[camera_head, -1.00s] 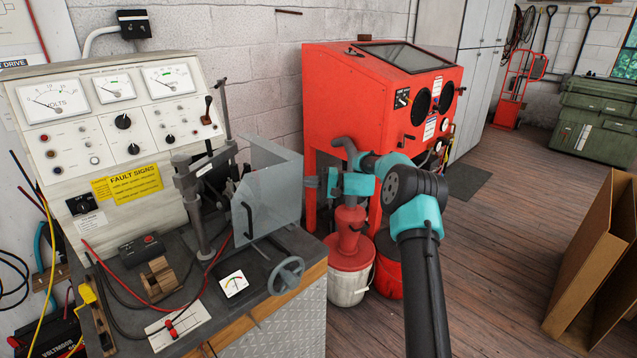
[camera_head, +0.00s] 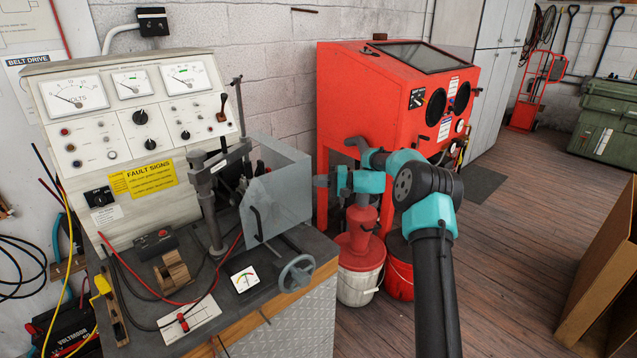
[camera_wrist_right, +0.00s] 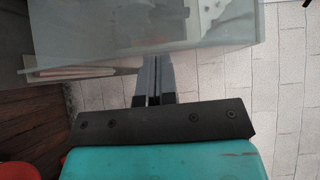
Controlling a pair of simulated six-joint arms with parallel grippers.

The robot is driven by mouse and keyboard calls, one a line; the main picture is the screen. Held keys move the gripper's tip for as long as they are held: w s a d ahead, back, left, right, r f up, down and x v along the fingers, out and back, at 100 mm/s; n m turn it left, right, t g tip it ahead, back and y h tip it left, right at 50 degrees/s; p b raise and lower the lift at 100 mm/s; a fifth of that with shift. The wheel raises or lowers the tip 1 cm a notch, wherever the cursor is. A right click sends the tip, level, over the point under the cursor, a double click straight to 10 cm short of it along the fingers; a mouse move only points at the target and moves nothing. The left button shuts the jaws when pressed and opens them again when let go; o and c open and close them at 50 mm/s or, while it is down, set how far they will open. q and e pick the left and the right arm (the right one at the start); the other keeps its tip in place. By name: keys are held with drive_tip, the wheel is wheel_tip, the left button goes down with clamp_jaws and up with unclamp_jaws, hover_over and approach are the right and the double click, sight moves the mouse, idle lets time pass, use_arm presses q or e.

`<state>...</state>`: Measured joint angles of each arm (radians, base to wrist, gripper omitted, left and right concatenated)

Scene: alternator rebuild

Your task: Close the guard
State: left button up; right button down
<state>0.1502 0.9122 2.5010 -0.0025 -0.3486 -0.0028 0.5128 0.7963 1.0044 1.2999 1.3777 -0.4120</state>
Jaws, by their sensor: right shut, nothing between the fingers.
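The guard (camera_head: 272,205) is a clear, greyish panel box with a dark handle (camera_head: 257,222) on its front face. It stands at the right end of the test bench, beside the grey clamp post (camera_head: 212,205). It looks swung out from the post, with its front left edge apart from it. My right gripper (camera_head: 320,181) is shut and empty at the guard's right edge. In the right wrist view its fingertips (camera_wrist_right: 153,62) overlap the edge of the clear panel (camera_wrist_right: 140,28); I cannot tell whether they touch it. My left gripper is out of view.
A handwheel (camera_head: 296,273) and a small meter (camera_head: 245,279) sit in front of the guard. Red and black leads cross the bench top. A red cabinet (camera_head: 350,95) and buckets (camera_head: 356,282) stand just right of the bench.

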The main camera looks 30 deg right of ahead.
drive_tip(key=w+d+v, duration=0.1)
drive_tip(key=w+v, duration=0.1)
drive_tip(key=v, duration=1)
drive_tip(key=shift+s+d, duration=0.25)
drive_tip(key=shift+d, duration=0.25)
drive_tip(key=shift+f, duration=0.15)
